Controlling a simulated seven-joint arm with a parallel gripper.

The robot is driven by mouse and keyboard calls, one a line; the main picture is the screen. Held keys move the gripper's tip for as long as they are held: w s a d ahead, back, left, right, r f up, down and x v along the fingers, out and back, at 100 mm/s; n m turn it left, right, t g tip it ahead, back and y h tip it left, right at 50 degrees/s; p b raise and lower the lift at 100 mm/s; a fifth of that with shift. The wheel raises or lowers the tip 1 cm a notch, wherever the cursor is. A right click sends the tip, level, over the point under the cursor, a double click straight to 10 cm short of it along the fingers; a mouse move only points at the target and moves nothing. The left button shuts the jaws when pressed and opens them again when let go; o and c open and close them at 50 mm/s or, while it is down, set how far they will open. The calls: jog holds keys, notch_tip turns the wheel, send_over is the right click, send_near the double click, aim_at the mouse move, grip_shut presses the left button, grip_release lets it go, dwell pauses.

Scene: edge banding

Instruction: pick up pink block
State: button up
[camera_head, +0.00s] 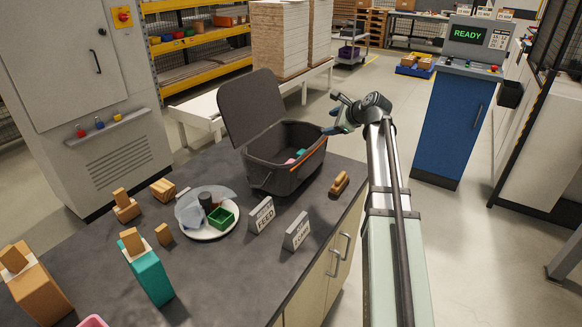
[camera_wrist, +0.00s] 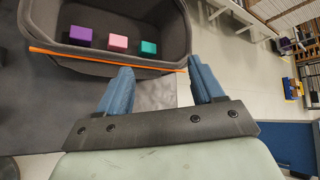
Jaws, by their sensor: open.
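The pink block (camera_wrist: 118,42) lies inside the open dark grey bin (camera_head: 266,178), between a purple block (camera_wrist: 81,36) on its left and a teal block (camera_wrist: 148,48) on its right in the wrist view. In the head view the pink block (camera_head: 290,161) shows only partly behind the bin's rim. My gripper (camera_wrist: 160,85) is open and empty. In the head view my gripper (camera_head: 333,117) is just beyond the bin's right rim, with the bin's orange-edged side close to its fingers.
The bin's raised lid (camera_head: 250,104) stands up at its back left. A plate (camera_head: 207,232) with a green tray, two grey signs (camera_head: 262,215), a wooden brush (camera_head: 340,183) and several boxes and wooden blocks share the dark worktop (camera_head: 215,290). Open floor lies to the right.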

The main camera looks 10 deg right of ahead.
jog(key=a+r+y, duration=0.1)
jog(key=a+r, duration=0.3)
jog(key=a, duration=0.1)
jog(key=n+g+h, duration=0.5)
jog(key=n+g, duration=0.5)
jog(key=n, duration=0.3)
send_over(291, 162)
jog(key=f, duration=2)
jog(key=shift+w+d+f, duration=0.1)
jog(key=shift+w+f, duration=0.15)
jog(key=shift+w, duration=0.05)
jog(key=shift+s+f, duration=0.2)
jog(key=shift+f, duration=1.15)
jog(key=shift+s+f, duration=0.2)
jog(key=shift+f, duration=1.1)
jog(key=shift+c, duration=0.4)
jog(key=c, duration=1)
